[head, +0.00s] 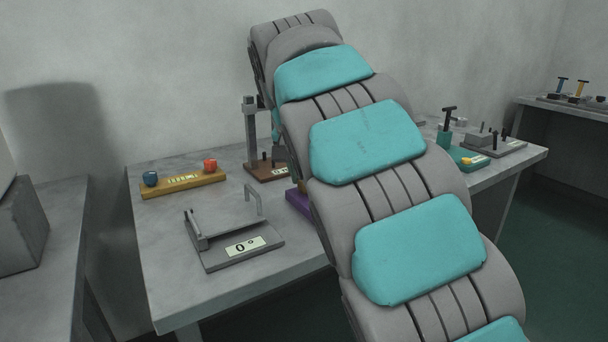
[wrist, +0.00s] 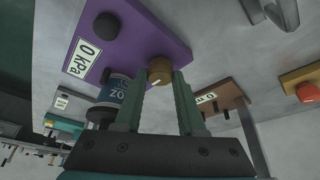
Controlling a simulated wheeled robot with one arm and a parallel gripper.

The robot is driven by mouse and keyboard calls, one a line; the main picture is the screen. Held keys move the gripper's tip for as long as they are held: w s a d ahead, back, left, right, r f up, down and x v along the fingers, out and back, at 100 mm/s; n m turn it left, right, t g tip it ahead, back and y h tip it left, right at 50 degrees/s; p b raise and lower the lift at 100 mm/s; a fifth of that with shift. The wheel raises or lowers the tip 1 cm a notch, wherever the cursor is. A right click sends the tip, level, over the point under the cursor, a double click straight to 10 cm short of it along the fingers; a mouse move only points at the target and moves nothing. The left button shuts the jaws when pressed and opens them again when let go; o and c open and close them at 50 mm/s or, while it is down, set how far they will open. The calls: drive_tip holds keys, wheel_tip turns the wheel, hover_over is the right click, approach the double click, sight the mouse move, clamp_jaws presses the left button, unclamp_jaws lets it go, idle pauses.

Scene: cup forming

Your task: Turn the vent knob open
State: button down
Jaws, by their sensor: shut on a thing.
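In the wrist view, a purple base (wrist: 150,38) carries a "0 kPa" label (wrist: 82,57), a black knob (wrist: 107,25) and a small brown-brass knob (wrist: 159,66) with a pale mark. This brass knob appears to be the vent knob. My gripper (wrist: 161,80) has its two green fingers closed on either side of the brass knob. In the head view only an edge of the purple base (head: 299,203) shows beside my arm; the knob and my gripper are hidden there.
A blue lettered cylinder (wrist: 117,92) stands close beside my left finger. A brown base with a post (head: 265,172), a yellow base (head: 184,183) and a grey plate reading 0° (head: 215,259) share the table (head: 160,285). The table's front left is clear.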

drive_tip(key=c, duration=0.5)
unclamp_jaws()
drive_tip(key=shift+r, duration=0.1)
drive_tip(key=v, duration=0.7)
drive_tip(key=shift+r, duration=0.3)
drive_tip(key=shift+s+a, duration=0.1)
drive_tip(key=shift+s, duration=0.05)
